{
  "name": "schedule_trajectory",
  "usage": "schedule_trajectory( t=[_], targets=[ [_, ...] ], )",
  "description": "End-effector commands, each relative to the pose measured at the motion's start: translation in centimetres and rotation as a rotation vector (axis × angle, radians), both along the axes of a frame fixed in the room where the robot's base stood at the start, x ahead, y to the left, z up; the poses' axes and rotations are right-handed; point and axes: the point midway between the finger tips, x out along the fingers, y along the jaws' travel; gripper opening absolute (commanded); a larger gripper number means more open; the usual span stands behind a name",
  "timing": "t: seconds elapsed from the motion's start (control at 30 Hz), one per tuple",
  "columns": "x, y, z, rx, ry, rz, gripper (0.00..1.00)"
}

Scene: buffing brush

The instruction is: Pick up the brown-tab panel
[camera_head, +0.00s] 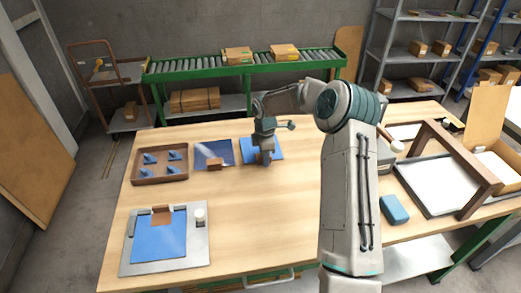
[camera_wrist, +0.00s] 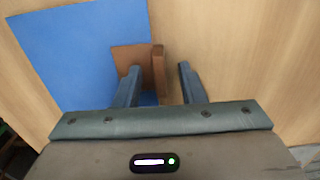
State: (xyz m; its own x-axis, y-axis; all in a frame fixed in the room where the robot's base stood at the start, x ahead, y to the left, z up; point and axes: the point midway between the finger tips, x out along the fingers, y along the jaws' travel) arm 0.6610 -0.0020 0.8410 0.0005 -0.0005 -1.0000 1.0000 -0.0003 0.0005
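My gripper (camera_head: 265,158) is low over the table at a blue panel (camera_head: 276,148), right of the other loose panel. In the wrist view the blue panel (camera_wrist: 80,50) lies flat at upper left, with a brown tab (camera_wrist: 128,58) at its edge. An upright brown piece of the tab (camera_wrist: 158,72) stands between the two fingers of my gripper (camera_wrist: 159,70). The fingers are apart, with a clear gap on the right side; the left finger overlaps the flat brown part. In the head view my gripper mostly hides this tab.
A darker blue panel (camera_head: 213,152) with a brown tab lies to the left. Beyond it is a brown tray (camera_head: 160,178) with several blue pieces. A grey fixture (camera_head: 197,243) holds another blue panel (camera_head: 158,238). A blue block (camera_head: 395,210) lies right. The table's middle front is clear.

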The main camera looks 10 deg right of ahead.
Motion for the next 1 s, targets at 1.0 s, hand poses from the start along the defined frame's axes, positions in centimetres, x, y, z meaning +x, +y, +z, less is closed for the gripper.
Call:
schedule_trajectory(
  t=[1.0],
  targets=[
    [0.1, -2.1, 5.2, -0.001, -0.003, -0.006, 0.00]
  ],
)
